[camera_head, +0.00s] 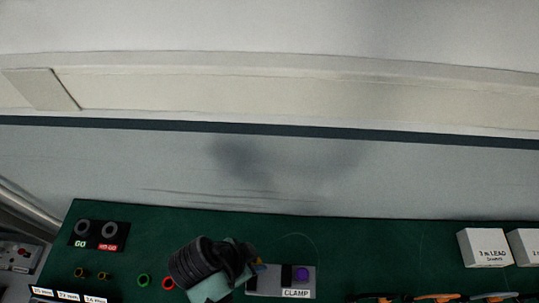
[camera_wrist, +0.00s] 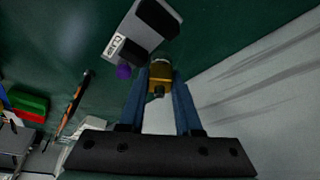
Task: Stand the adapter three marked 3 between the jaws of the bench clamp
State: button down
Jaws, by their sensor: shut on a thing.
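A brass-coloured adapter (camera_wrist: 161,73) with a dark narrow end sits between the blue fingertips of my gripper (camera_wrist: 159,84), which is shut on it. No mark 3 can be read on it. The bench clamp (camera_wrist: 126,37) is a grey block with dark jaws, a CLAMP label and a purple knob; it lies just beyond the fingertips in the wrist view. In the head view the clamp (camera_head: 265,283) stands at the bottom middle, right beside my gripper (camera_head: 256,264). My arm hides its left part. Whether the adapter touches the clamp I cannot tell.
A GO/NO-GO gauge block (camera_head: 99,235) stands at the left of the green bench. Several small rings, including a green one (camera_head: 144,281) and a red one (camera_head: 168,283), lie along the front left. White boxes (camera_head: 484,248) stand at right.

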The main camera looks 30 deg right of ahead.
jog(key=f+m+g, duration=0.1)
jog(key=f+m, duration=0.1)
jog(key=f, duration=0.1)
jog(key=s+d+f+m+p, duration=0.1)
jog(key=f+m, duration=0.1)
jog(key=s+d+f+m+g+y, duration=0.1)
jog(key=f+m, duration=0.2)
jog(key=shift+s+d+f+g+p, duration=0.1)
jog(key=shift+s+f+g+p, duration=0.2)
jog(key=shift+f+p, duration=0.1)
jog(key=c, duration=0.6)
grip_release()
jog(key=v, duration=1.2)
jog(key=shift+w, duration=0.1)
